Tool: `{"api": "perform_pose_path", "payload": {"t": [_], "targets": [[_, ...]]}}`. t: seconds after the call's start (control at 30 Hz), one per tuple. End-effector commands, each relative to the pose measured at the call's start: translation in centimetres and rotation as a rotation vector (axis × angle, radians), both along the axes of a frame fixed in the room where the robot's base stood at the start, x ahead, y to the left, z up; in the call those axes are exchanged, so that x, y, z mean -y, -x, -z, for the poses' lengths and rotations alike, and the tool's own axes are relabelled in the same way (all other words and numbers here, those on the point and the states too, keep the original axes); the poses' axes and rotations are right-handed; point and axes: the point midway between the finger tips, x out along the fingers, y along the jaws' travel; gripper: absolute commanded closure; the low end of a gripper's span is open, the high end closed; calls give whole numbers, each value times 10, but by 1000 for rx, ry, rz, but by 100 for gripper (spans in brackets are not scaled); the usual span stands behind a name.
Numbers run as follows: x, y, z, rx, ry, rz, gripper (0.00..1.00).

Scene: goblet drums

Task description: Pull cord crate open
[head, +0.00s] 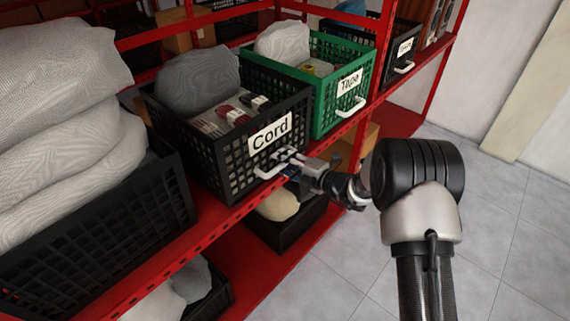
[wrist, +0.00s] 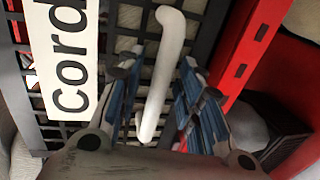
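The cord crate (head: 221,163) is a black lattice crate on the red shelf, with a white "Cord" label (head: 270,132) on its front. A white handle (head: 267,173) sits below the label; it also shows in the wrist view (wrist: 163,75). My gripper (head: 295,161) is at the crate's front by the right part of the handle. In the wrist view, its blue-padded fingers (wrist: 156,88) stand apart, one on each side of the handle bar. Gaps show between bar and pads, so it is open around the handle. The crate holds a grey sack and small boxed items.
A green "Tape" crate (head: 342,110) stands to the right, close beside the cord crate. A black crate with grey sacks (head: 95,232) stands to the left. The red shelf edge (head: 210,232) runs below the crates. Lower-shelf crates sit beneath. The tiled floor (head: 505,235) in front is clear.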

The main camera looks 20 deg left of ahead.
Motion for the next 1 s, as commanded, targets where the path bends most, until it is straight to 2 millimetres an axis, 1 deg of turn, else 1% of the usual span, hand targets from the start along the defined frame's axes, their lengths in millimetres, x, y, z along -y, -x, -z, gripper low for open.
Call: {"api": "perform_pose_path", "payload": {"t": [0.2,0.23,0.7,1.0], "targets": [[0,0,0,0,0,0,66],[0,0,0,0,0,0,68],[0,0,0,1,0,-1,99],[0,0,0,0,1,-1,100]]}}
